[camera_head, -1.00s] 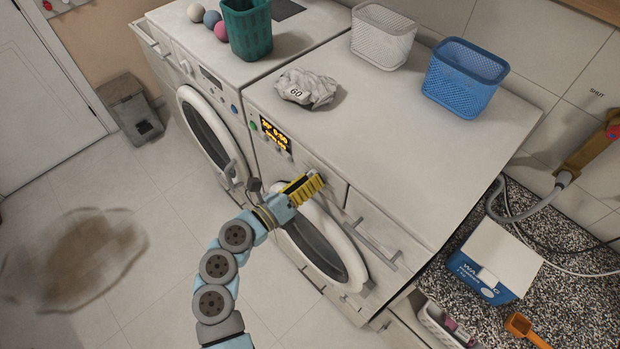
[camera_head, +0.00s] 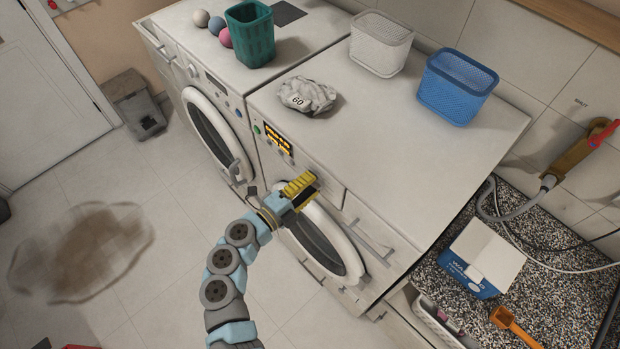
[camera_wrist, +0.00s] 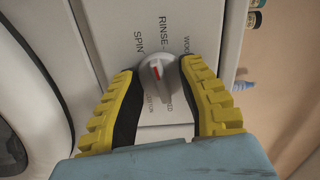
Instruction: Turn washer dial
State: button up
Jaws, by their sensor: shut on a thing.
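The washer dial (camera_wrist: 161,74) is a round white knob with a red mark, ringed by printed words such as RINSE and SPIN, in the wrist view. My gripper (camera_wrist: 158,76), with yellow ribbed, black-lined fingers, is shut on the dial, one finger on either side. In the head view my gripper (camera_head: 312,186) is at the front panel of the right-hand washer (camera_head: 400,140), above its round door (camera_head: 345,250). The dial is hidden behind my gripper there. An orange lit display (camera_head: 278,139) is left of my gripper.
On the washer top are a crumpled grey cloth (camera_head: 307,95), a white basket (camera_head: 381,43) and a blue basket (camera_head: 457,86). A second machine (camera_head: 205,70) stands to the left. A drawer handle (camera_head: 370,238) sticks out right of my gripper.

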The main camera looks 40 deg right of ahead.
jog(key=n+p, duration=0.2)
jog(key=n, duration=0.1)
jog(key=shift+f+n+p, duration=0.1)
jog(key=shift+n+p, duration=0.2)
jog(key=shift+f, duration=0.1)
jog(key=shift+f+n, duration=0.1)
jog(key=shift+n, duration=0.2)
jog(key=o, duration=1.3)
jog(key=shift+d, duration=0.15)
jog(key=shift+r, duration=0.2)
jog(key=a, duration=1.2)
jog(key=shift+w, duration=0.2)
jog(key=shift+s+p, duration=0.1)
jog(key=shift+p, duration=0.2)
